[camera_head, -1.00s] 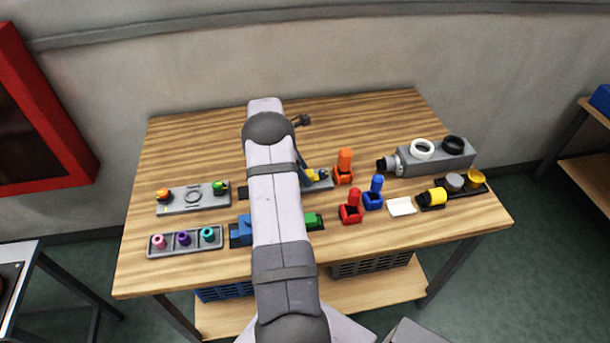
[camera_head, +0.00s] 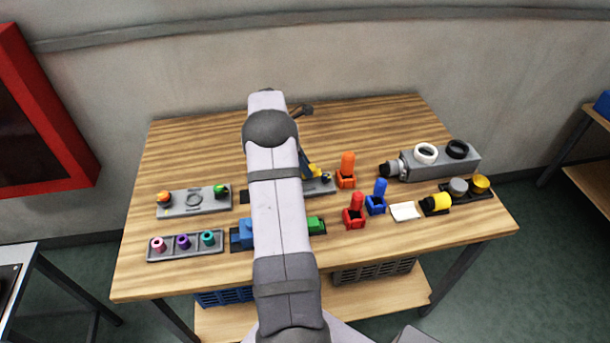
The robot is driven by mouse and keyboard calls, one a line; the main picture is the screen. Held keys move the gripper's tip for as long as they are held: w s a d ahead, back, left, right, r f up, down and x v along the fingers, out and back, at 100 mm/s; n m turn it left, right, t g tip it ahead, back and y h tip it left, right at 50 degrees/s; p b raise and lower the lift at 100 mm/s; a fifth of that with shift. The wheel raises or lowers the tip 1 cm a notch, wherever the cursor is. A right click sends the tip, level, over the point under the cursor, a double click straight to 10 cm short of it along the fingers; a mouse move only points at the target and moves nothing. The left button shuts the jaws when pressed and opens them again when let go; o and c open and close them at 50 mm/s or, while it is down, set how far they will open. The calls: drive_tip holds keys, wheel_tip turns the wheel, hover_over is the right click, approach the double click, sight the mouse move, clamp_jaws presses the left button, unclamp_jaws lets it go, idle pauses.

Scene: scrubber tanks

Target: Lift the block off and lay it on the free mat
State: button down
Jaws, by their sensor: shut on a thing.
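My arm rises through the middle of the picture and covers the table's centre, and my gripper is hidden behind it. A dark blue slanted piece (camera_head: 304,159) with a yellow part (camera_head: 314,170) at its lower end sticks out right of the arm. I cannot tell whether it belongs to my gripper or to something held. Below it lies a grey plate (camera_head: 322,187), partly covered by the arm. A blue block (camera_head: 241,236) and a green block (camera_head: 315,225) show on either side of the arm on a dark base. I cannot tell which block or mat is the task's.
Right are orange (camera_head: 346,172), red (camera_head: 354,211) and blue (camera_head: 377,198) fittings, a white pad (camera_head: 404,211) and a grey housing (camera_head: 440,163).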

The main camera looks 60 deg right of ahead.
wheel_tip(320, 180, up, 6)
drive_tip(key=shift+f+b, duration=0.1)
drive_tip(key=shift+b, duration=0.55)
drive_tip(key=shift+r+p, duration=1.2)
drive_tip(key=shift+p, duration=0.2)
idle(0.7)
drive_tip(key=shift+r+p, duration=2.3)
drive_tip(key=shift+p, duration=0.2)
